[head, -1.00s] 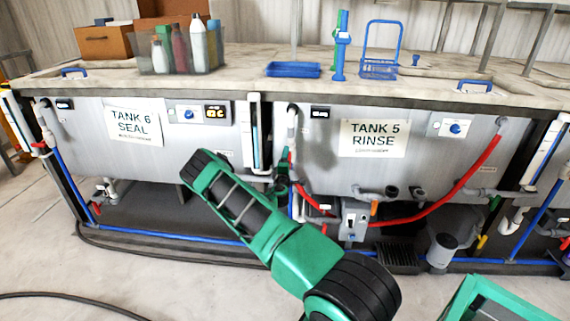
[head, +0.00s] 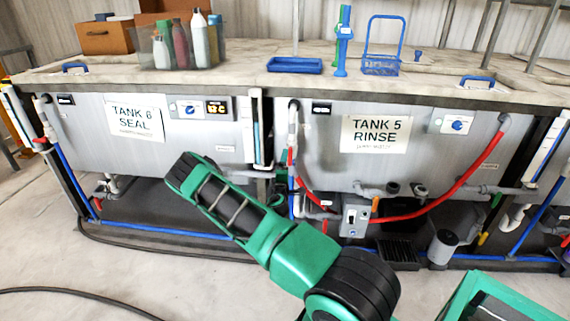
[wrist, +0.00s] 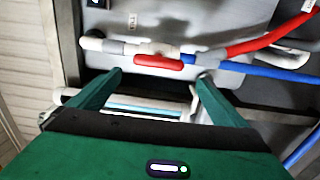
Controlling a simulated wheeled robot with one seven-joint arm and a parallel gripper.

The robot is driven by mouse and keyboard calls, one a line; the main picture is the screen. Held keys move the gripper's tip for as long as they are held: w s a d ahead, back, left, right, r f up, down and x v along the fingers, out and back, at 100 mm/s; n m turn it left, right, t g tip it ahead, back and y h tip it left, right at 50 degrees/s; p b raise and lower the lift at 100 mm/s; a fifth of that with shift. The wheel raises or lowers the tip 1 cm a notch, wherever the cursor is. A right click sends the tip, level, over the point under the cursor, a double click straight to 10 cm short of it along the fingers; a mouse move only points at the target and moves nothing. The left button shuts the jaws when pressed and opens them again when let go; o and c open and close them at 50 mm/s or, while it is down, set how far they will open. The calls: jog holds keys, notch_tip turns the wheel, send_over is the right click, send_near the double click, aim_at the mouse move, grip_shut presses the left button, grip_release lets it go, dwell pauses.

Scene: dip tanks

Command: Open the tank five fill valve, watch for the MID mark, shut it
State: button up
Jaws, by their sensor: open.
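Tank five (head: 420,155) is a grey tank with a "TANK 5 RINSE" sign (head: 375,134). In the wrist view, a valve with a red lever handle (wrist: 160,62) lies across a pipe, with white fittings on its left and red and blue hoses on its right. A small label above it is too blurred to read. My gripper (wrist: 160,76) is open, with its two green fingers spread on either side of the red handle and nothing held. Whether the fingers touch the handle I cannot tell. In the head view my arm largely hides the gripper. No MID mark is legible.
Tank six (head: 75,130) stands to the left, with a white level tube (head: 257,130) between the tanks. Another tube (head: 548,150) is at the far right. A red hose (head: 455,192) sags below tank five, near a grey switch box (head: 355,217). A black hose crosses the floor.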

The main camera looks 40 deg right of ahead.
jog(key=shift+v, duration=1.5)
jog(key=s+d+r+m+g+h, duration=0.3)
jog(key=s+d+r+m+g, duration=0.2)
jog(key=s+r+m+g, duration=0.3)
jog(key=s+a+r+m+g+y, duration=0.1)
jog(key=s+r+m+g+y, duration=0.1)
jog(key=s+m, duration=0.3)
jog(key=s+a+r+m+g+y, duration=0.1)
jog(key=s+r+m+g+y, duration=0.15)
jog(key=s, duration=0.35)
jog(key=s+a+r+y, duration=0.4)
jog(key=s+a, duration=0.3)
jog(key=a, duration=0.3)
jog(key=s+a+r+y, duration=0.4)
jog(key=s+a, duration=0.4)
jog(key=a, duration=0.2)
jog(key=s+a+r+y, duration=0.3)
jog(key=s+a, duration=0.4)
jog(key=a, duration=0.4)
jog(key=shift+s+r+n+t+y, duration=0.2)
jog(key=shift+r+n+t+y, duration=0.2)
jog(key=shift+y, duration=0.25)
jog(key=shift+d, duration=0.1)
